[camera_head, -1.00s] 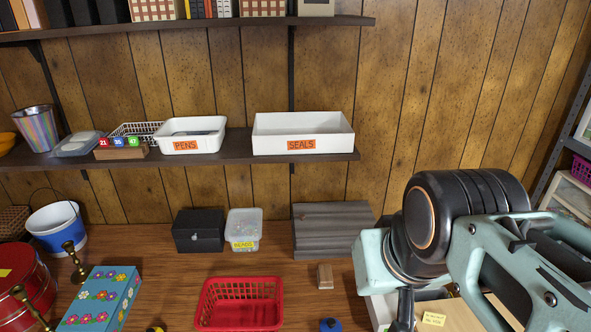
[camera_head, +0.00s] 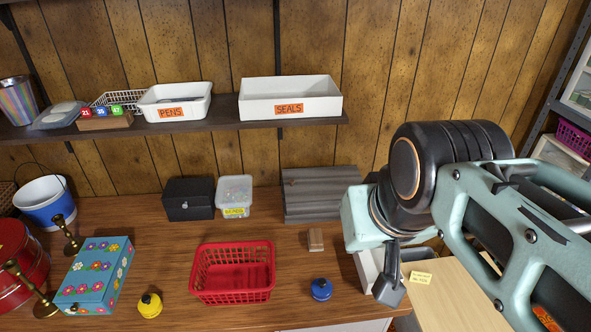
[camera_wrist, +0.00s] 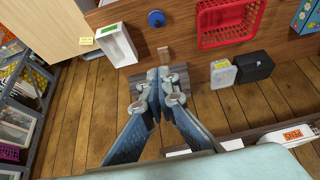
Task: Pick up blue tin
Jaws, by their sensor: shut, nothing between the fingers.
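The blue tin (camera_head: 321,289) is small and round with a knob on top. It stands on the wooden table near the front edge, right of the red basket. In the wrist view the blue tin (camera_wrist: 156,18) shows near the top edge, apart from my gripper. My gripper (camera_wrist: 158,85) is shut and empty, with its fingers together. In the head view my gripper (camera_head: 389,290) hangs to the right of the tin, partly hidden by my arm.
A red basket (camera_head: 232,297) stands left of the tin, and a small wooden block (camera_head: 315,239) behind it. A white open box (camera_head: 369,272) is to the right. A yellow tin (camera_head: 150,305) and flowered blue box (camera_head: 95,274) are farther left. Shelves hang above.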

